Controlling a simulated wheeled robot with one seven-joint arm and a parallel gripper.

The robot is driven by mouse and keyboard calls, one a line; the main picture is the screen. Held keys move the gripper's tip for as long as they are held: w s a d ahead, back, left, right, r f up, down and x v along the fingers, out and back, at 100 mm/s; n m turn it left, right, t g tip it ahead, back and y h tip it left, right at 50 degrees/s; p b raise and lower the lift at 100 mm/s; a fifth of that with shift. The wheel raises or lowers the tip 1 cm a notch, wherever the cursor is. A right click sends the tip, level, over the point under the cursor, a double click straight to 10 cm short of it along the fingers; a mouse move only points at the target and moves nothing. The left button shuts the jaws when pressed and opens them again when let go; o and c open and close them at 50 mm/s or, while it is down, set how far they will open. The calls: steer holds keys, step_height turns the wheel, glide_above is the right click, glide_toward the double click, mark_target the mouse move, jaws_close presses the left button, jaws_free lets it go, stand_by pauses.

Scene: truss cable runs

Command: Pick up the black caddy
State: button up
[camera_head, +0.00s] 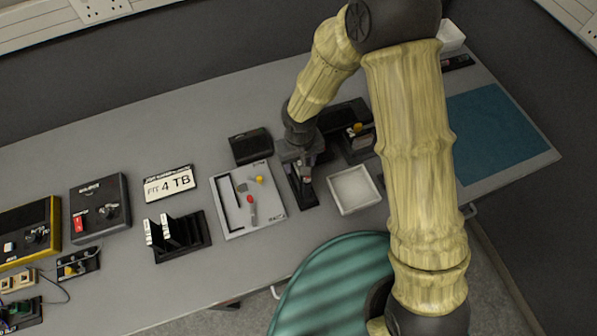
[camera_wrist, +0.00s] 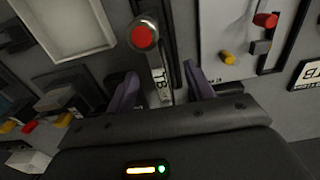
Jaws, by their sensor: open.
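In the head view my gripper (camera_head: 304,170) points down over a narrow black holder (camera_head: 308,197) between a light grey board and a white tray. In the wrist view the two purplish fingers of my gripper (camera_wrist: 161,88) are apart. Two caddies or more with pale ends stand in a black rack (camera_head: 196,243) further left.
A light grey board (camera_head: 232,220) with small coloured parts lies left of my gripper, and a white tray (camera_head: 354,189) lies right. A sign reading "FIT 4 TB" (camera_head: 170,183), a black box (camera_head: 250,146) and a blue mat (camera_head: 497,135) are also on the table.

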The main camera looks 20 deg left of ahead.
steer(key=shift+f, duration=0.1)
steer(key=shift+a+f+p, duration=0.15)
steer(key=shift+f+p, duration=0.5)
steer(key=shift+f, duration=1.85)
steer(key=c, duration=1)
steer(key=shift+w+r, duration=0.1)
steer(key=shift+c, duration=0.2)
step_height(320, 180, up, 10)
steer(key=shift+f+b, duration=0.1)
steer(key=shift+b, duration=0.4)
